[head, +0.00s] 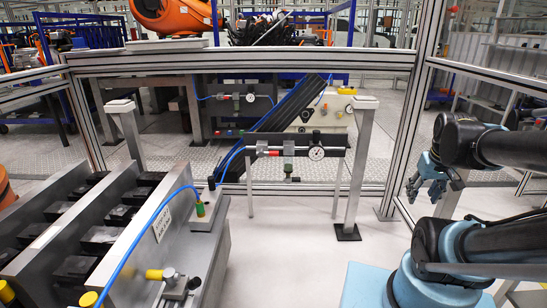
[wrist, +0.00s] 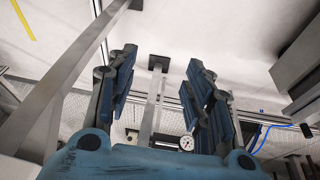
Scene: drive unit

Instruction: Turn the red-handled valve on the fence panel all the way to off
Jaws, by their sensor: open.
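A dark horizontal panel (head: 330,141) on two posts stands in front of the fence. It carries a pipe fitting with a small red part (head: 273,153), which I take to be the red-handled valve; its handle angle is too small to tell. A round white gauge (head: 316,153) sits to its right. The gauge also shows in the wrist view (wrist: 186,143), low beside the right-hand finger; the valve handle cannot be made out there. My gripper (head: 425,194) is open and empty, well to the right of the panel and apart from it. Its spread fingers show in the wrist view (wrist: 162,60).
A similar fitting with a gauge (head: 250,97) is farther back behind the fence. A grey post (head: 359,160) stands between my gripper and the panel. A machine block with a blue hose (head: 140,230) fills the left front. The pale floor (head: 290,240) before the panel is clear.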

